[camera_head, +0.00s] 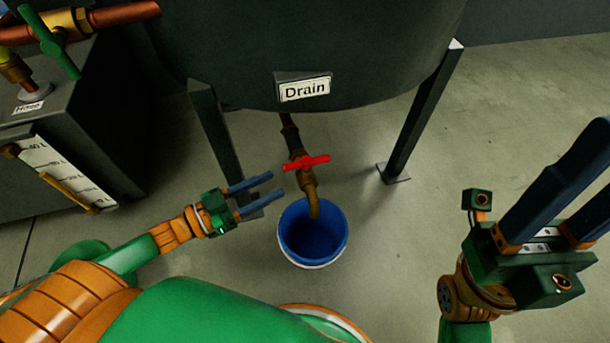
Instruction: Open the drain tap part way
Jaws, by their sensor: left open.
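The drain tap (305,175) is a brown metal tap under the dark tank, with a red bar handle (306,163) set crosswise to the pipe. A white "Drain" label (304,89) is on the tank above it. My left gripper (263,193) is open and empty, just left of the tap. Its two blue fingers point right, toward the tap, and do not appear to touch it. My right gripper (587,181) is raised at the right, close to the camera, with its blue fingers apart and nothing seen between them.
A blue bucket (313,232) with a pale outside stands on the floor under the spout. The dark tank (310,40) stands on legs, with one leg (425,115) right of the tap and another at left. A grey box with a gauge (68,172) and pipes is at left. Floor at right is clear.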

